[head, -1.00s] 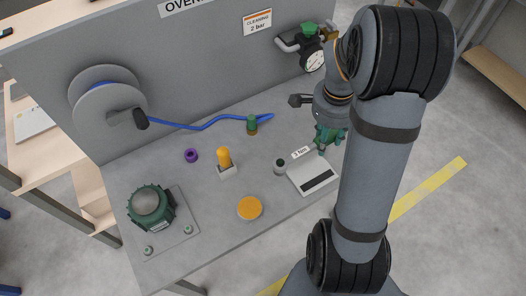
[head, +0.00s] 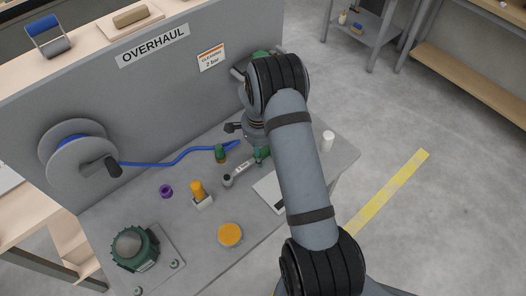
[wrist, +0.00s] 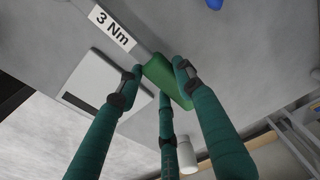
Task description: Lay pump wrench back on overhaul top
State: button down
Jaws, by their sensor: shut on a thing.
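The pump wrench has a green handle (wrist: 168,80), a grey shaft and a white "3 Nm" label (wrist: 112,28). In the head view its label (head: 243,167) and dark round head point left, and my forearm hides part of the handle. My gripper (wrist: 160,90) has its green fingers shut around the handle. It also shows in the head view (head: 262,156), mostly behind my arm. The wrench is over the grey overhaul top (head: 180,225); I cannot tell whether it touches the surface.
A white plate with a black bar (head: 265,188) is below the wrench. An orange-topped block (head: 199,193), purple ring (head: 166,191), orange disc (head: 230,235), green pump (head: 135,247) and green-brown fitting (head: 220,154) stand leftward. A white cylinder (head: 328,141) stands right. A blue hose (head: 180,160) crosses behind.

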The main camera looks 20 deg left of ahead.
jog(key=shift+f, duration=0.45)
jog(key=shift+f+b, duration=0.15)
jog(key=shift+b, duration=0.2)
jog(key=c, duration=1.2)
grip_release()
jog(key=shift+o, duration=0.2)
notch_tip(320, 180, up, 12)
jog(key=b, duration=0.2)
jog(key=shift+s+a+r+b, duration=0.2)
jog(key=shift+s+r+b, duration=0.1)
jog(key=shift+s, duration=0.1)
